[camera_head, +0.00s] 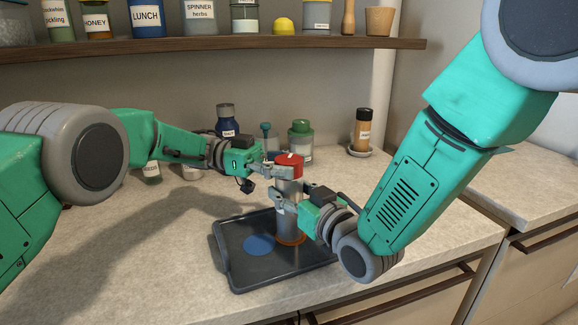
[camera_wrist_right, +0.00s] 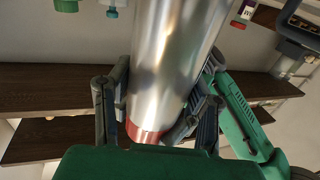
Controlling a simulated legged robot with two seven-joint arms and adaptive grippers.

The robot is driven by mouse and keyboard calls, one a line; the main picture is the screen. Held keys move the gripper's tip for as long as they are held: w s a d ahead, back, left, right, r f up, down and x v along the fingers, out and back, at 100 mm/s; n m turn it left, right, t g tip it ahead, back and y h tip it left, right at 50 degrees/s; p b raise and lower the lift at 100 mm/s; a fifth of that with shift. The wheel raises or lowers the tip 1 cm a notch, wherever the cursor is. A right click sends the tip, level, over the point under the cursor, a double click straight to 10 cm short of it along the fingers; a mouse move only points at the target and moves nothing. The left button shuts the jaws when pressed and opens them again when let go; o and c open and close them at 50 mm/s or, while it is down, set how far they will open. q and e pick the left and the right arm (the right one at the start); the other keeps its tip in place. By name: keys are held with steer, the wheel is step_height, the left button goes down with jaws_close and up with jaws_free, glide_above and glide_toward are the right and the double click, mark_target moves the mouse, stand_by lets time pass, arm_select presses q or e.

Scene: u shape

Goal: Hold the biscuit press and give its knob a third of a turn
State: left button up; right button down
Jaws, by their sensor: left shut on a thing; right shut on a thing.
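The biscuit press is a shiny metal cylinder (camera_head: 290,224) with a red knob (camera_head: 289,161) on top and an orange ring at its foot. It stands upright on a dark tray (camera_head: 232,278). A small pale mark shows on the knob's top. My left gripper (camera_head: 284,172) is shut on the red knob from the left. My right gripper (camera_head: 287,203) is shut on the metal body below the knob, from the right. In the right wrist view the metal body (camera_wrist_right: 175,60) runs between the fingers of my right gripper (camera_wrist_right: 160,108), with a red part at its lower end.
A flat blue disc (camera_head: 259,245) lies on the tray left of the press. Behind stand a blue-labelled salt jar (camera_head: 227,122), a green-capped jar (camera_head: 301,140) and an orange spice jar (camera_head: 362,132) on a saucer. A wooden shelf (camera_head: 200,53) with jars hangs above. The counter's right side is clear.

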mark_target(289, 158)
arm_select(q)
steer(key=shift+w+a+f+m+g+y, duration=0.15)
steer(key=shift+m+g+y, duration=0.15)
steer(key=shift+m+g, duration=0.35)
steer(key=o, duration=1.2)
steer(key=shift+o, duration=0.2)
steer(key=shift+g, duration=0.25)
steer(key=shift+r, duration=0.6)
step_height(289, 158, up, 9)
steer(key=shift+f, duration=0.1)
